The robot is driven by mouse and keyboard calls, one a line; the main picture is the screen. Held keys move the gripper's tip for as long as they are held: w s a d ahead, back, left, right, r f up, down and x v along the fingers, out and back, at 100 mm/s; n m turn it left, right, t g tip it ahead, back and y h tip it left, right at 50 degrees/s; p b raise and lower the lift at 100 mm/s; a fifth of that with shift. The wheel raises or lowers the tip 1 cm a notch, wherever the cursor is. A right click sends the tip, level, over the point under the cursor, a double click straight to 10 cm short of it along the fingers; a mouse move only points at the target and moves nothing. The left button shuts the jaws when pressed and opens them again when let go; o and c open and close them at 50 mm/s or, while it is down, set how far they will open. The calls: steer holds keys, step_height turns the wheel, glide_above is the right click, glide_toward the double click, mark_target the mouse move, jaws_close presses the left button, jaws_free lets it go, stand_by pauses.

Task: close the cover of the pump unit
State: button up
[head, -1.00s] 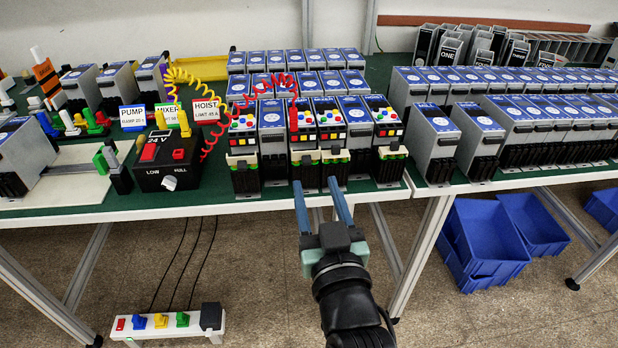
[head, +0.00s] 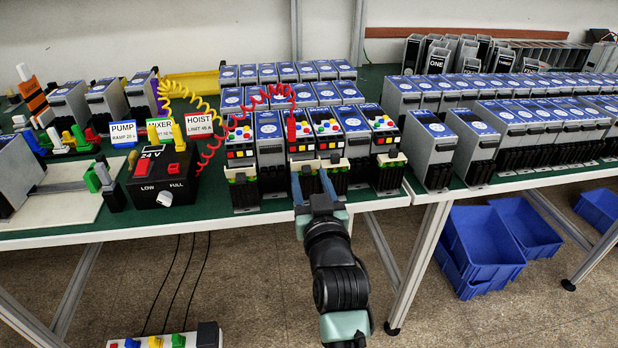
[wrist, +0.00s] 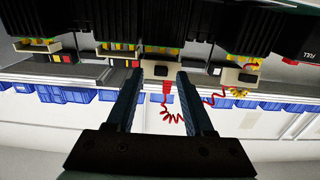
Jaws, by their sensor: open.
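Several control units with coloured buttons stand along the front edge of the table; I cannot tell which is the pump unit. A middle unit (head: 300,135) has a red coiled cord reaching its face. A cream cover (head: 333,166) sticks out low on the front of the middle units. Another cream cover (head: 238,172) is on the left unit, and one (head: 392,160) on the right unit. My gripper (head: 309,173) is open at the middle cover. In the wrist view, the fingers (wrist: 158,76) are apart, with a cream cover (wrist: 163,68) between their tips; contact is unclear.
A black 24 V box (head: 163,180) with the coiled cords stands to the left, behind it PUMP, MIXER and HOIST cards (head: 124,133). Rows of blue-topped modules (head: 520,120) fill the right. Blue bins (head: 485,245) lie under the table.

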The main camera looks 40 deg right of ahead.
steer(key=shift+w+d, duration=0.25)
steer(key=shift+w, duration=0.25)
jaws_close()
